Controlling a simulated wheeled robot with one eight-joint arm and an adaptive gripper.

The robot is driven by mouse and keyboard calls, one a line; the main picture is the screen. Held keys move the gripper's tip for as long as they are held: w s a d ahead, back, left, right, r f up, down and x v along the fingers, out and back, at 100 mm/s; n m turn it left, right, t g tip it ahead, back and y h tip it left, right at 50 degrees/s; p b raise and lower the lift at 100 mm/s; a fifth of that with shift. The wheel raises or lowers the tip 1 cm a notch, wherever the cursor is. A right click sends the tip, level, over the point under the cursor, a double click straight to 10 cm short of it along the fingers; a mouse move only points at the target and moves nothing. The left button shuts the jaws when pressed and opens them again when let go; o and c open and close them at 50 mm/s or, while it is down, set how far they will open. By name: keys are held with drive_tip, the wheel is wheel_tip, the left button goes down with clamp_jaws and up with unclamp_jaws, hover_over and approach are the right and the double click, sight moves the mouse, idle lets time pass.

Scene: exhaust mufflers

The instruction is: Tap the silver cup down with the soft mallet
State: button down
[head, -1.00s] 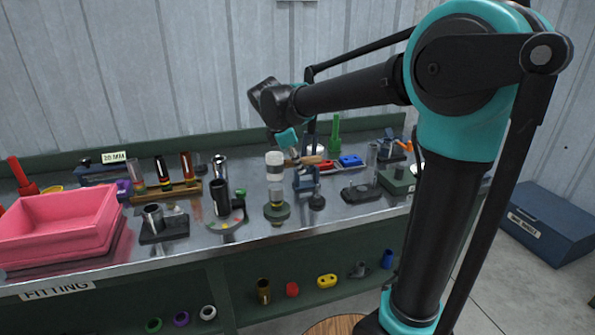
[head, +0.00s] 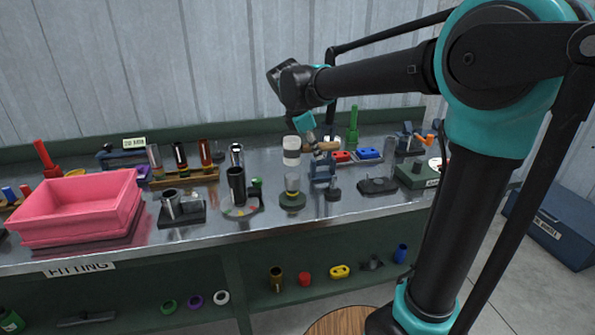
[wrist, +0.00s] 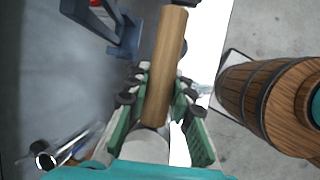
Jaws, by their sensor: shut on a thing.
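The mallet has a pale white head (head: 291,150) and a wooden handle (wrist: 165,65). My gripper (head: 312,142) is shut on the handle, with its green-padded fingers on either side of it in the wrist view (wrist: 158,98). The mallet's white head also shows low in the wrist view (wrist: 148,146). A small silver cup (head: 292,183) with a yellowish lower part seems to sit on a round dark green base (head: 292,202). The mallet head is above it with a visible gap. The cup cannot be made out in the wrist view.
A blue vise-like tool (head: 322,172) stands just right of the cup. A dark upright tube (head: 236,184) on a curved gauge stands to the left. A pink bin (head: 80,205) is at the far left. A wooden rack (head: 184,177) holds several tubes behind.

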wheel_tip(320, 180, down, 6)
drive_tip(key=shift+r, duration=0.2)
drive_tip(key=shift+r, duration=0.1)
wheel_tip(320, 180, up, 7)
drive_tip(key=shift+r, duration=0.15)
idle(0.5)
drive_tip(key=shift+f, duration=0.35)
idle(1.1)
